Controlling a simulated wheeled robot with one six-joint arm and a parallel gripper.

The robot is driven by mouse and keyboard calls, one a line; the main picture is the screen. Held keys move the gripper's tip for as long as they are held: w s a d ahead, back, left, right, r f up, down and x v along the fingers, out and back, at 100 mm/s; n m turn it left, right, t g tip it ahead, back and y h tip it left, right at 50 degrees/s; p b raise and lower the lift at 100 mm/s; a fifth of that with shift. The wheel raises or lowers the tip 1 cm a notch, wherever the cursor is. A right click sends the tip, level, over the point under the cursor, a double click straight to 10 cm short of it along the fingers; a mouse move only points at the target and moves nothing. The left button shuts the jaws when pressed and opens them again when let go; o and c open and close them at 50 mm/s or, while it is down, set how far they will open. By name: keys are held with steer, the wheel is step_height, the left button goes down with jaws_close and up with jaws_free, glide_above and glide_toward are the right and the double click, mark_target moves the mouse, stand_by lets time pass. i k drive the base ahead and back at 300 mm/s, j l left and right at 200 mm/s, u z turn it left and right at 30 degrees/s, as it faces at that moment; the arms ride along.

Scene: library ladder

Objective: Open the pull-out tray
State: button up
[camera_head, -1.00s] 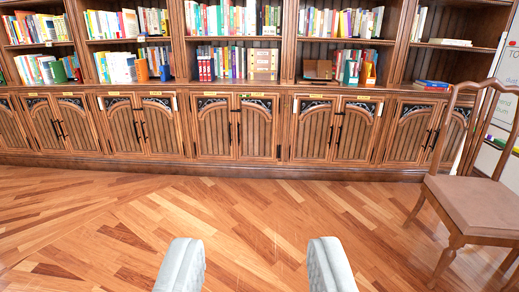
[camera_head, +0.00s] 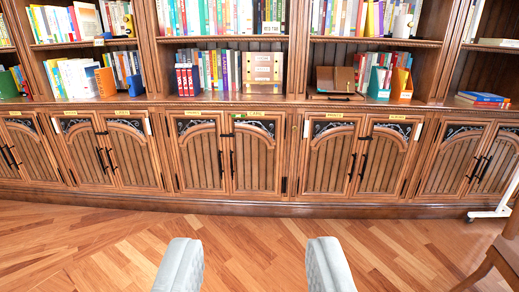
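My gripper (camera_head: 253,266) is open and empty at the bottom middle, its two pale fingers wide apart above the wooden floor. It is well short of the bookcase. No tray that is clearly pulled out shows. A wooden ledge (camera_head: 226,102) runs along the bookcase above the cabinet doors. A small brown wooden box (camera_head: 334,81) with a dark front edge sits on this ledge right of the middle; I cannot tell if it is a tray. The cabinet doors (camera_head: 205,157) below are shut and have dark vertical handles.
Shelves of books (camera_head: 220,17) fill the upper part. A wooden chair (camera_head: 497,262) stands at the lower right, partly cut off. A white stand foot (camera_head: 494,212) is at the right edge. The floor (camera_head: 110,240) between me and the cabinets is clear.

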mark_target(326, 76)
steer(key=i+j+z, duration=0.1)
steer(key=i, duration=1.25)
